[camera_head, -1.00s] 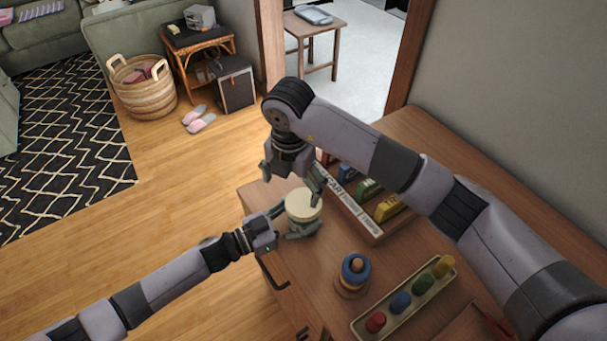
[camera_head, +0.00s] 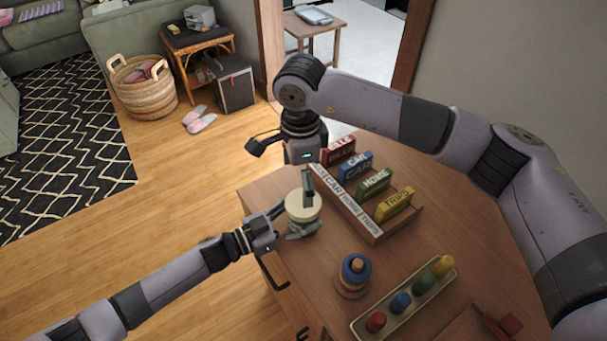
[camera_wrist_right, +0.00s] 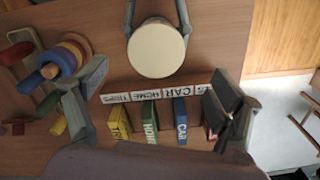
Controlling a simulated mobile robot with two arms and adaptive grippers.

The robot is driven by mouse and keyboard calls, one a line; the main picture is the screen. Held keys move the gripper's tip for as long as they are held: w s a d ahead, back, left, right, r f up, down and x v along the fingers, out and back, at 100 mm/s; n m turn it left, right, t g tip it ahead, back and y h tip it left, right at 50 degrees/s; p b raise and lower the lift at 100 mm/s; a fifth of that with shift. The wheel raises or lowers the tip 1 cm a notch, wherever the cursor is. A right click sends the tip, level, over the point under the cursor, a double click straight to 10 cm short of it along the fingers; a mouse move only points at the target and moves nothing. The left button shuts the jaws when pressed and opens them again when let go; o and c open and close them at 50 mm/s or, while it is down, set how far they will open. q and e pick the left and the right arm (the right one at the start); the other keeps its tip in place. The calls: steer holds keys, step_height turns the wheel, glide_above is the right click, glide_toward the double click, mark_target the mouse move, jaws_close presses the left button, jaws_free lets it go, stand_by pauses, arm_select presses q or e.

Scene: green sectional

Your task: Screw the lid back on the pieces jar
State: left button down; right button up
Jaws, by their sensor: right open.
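The lid also shows in the right wrist view (camera_wrist_right: 157,48). My left gripper (camera_head: 298,230) is shut around the jar's side below the lid, and its fingers flank the jar in the right wrist view (camera_wrist_right: 157,20). My right gripper (camera_head: 281,168) is open and empty above the jar, with its fingers spread wide; they also show in the right wrist view (camera_wrist_right: 165,95).
A wooden rack (camera_head: 372,235) with labelled coloured blocks stands just behind and right of the jar. A ring stacker (camera_head: 355,270) and a tray (camera_head: 412,308) of coloured pegs stand nearer on the right. A dark drawer handle (camera_head: 272,278) sticks out below the cabinet edge.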

mark_target(303, 215)
steer(key=n, duration=0.4)
steer(key=shift+s+d+r, duration=0.1)
steer(key=shift+d+r, duration=0.1)
steer(key=shift+d, duration=0.05)
steer(key=shift+f, duration=4)
steer(key=shift+c, duration=0.4)
